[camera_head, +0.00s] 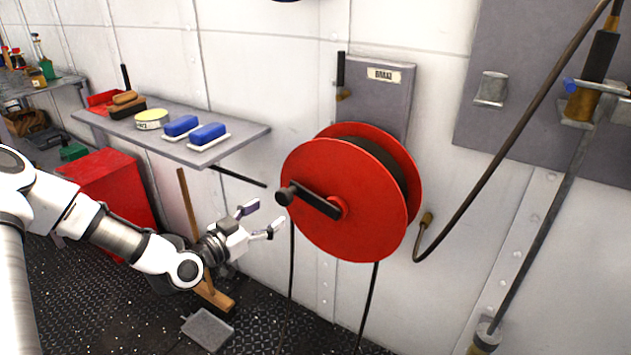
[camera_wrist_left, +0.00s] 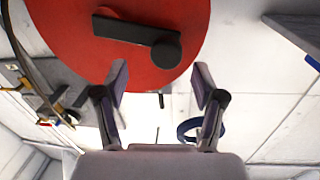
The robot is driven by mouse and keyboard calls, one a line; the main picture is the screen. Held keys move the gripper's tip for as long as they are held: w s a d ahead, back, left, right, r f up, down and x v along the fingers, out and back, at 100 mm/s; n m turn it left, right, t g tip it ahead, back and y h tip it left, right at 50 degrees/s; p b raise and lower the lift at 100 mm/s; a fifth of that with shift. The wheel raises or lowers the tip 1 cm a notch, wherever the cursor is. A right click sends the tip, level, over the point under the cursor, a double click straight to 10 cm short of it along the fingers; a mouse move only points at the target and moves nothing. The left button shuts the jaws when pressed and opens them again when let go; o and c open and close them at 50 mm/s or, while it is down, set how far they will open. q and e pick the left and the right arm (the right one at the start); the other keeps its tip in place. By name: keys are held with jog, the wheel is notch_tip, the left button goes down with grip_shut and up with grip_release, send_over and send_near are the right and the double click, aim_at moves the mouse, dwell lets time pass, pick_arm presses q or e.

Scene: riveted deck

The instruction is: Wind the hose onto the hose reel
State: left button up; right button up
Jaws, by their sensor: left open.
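The red hose reel (camera_head: 345,215) is mounted on a grey wall plate, with dark hose (camera_head: 385,162) between its discs. A black crank arm (camera_head: 315,202) crosses its front disc and ends in a round knob (camera_head: 285,194). A dark hose strand (camera_head: 369,295) hangs below the reel toward the floor, and another hangs at its left. My left gripper (camera_head: 264,216) is open and empty, just left of and below the knob, apart from it. In the left wrist view, the reel (camera_wrist_left: 60,25) and crank knob (camera_wrist_left: 166,52) show beyond the open fingers (camera_wrist_left: 160,78).
A grey shelf (camera_head: 235,152) with blue brushes (camera_head: 208,134) juts from the wall above my left gripper. A red cabinet (camera_head: 105,190) and a broom (camera_head: 188,205) stand behind my arm. A long dark lance (camera_head: 500,160) crosses the wall right of the reel.

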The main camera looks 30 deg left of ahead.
aim_at(281, 200)
pick_arm(q)
jog(key=shift+n, duration=0.3)
jog(key=w+b, duration=0.1)
jog(key=w, duration=0.1)
jog(key=w+b, duration=0.1)
jog(key=w, duration=0.1)
jog(key=w+b, duration=0.1)
jog(key=w, duration=0.1)
jog(key=shift+w+d+r, duration=0.35)
jog(key=shift+w, duration=0.05)
jog(key=shift+w+r, duration=0.1)
jog(key=shift+w, duration=0.2)
jog(key=shift+s, duration=0.1)
grip_shut()
